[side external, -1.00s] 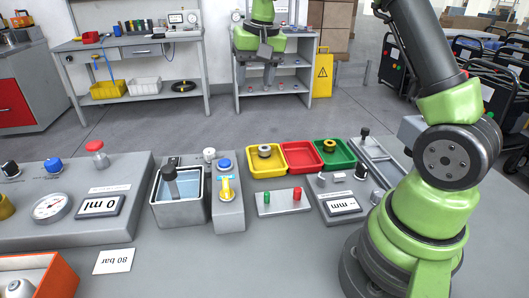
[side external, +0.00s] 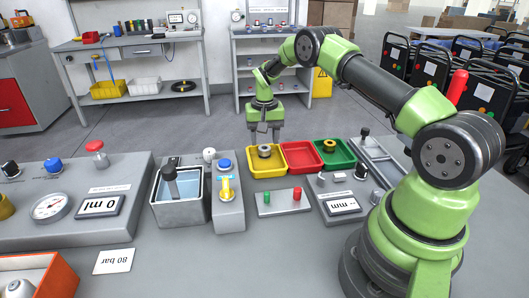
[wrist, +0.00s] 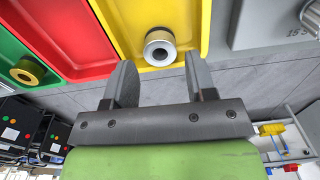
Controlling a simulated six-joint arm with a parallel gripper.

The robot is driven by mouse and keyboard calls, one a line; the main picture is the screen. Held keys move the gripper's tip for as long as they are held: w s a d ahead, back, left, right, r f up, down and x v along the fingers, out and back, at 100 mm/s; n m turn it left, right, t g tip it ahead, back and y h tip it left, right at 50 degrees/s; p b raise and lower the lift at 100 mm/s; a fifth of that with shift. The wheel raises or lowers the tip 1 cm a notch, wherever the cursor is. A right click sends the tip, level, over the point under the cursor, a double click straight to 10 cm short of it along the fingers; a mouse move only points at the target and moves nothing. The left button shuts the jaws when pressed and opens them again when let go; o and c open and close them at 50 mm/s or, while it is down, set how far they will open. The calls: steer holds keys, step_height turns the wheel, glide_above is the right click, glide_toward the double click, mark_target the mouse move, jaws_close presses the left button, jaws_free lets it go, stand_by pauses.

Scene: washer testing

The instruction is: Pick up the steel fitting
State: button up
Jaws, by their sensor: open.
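The steel fitting (side external: 264,151) is a short round silver piece with a dark bore. It sits upright in the yellow tray (side external: 284,172). In the wrist view the fitting (wrist: 160,47) lies just beyond my fingertips, about midway between them. My gripper (side external: 265,132) points down above the far side of the yellow tray, apart from the fitting. Its two fingers also show in the wrist view (wrist: 160,72), spread apart with nothing between them.
A red tray (side external: 302,167) and a green tray (side external: 350,160) adjoin the yellow one. A brass-coloured fitting (side external: 330,146) sits in the green tray. A grey block with a blue knob (side external: 224,165) and a water tank (side external: 181,222) stand left of the yellow tray.

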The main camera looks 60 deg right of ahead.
mark_target(265, 146)
steer(key=shift+f, duration=1.55)
steer(key=c, duration=0.8)
steer(key=shift+o, duration=0.2)
steer(key=shift+r, duration=0.1)
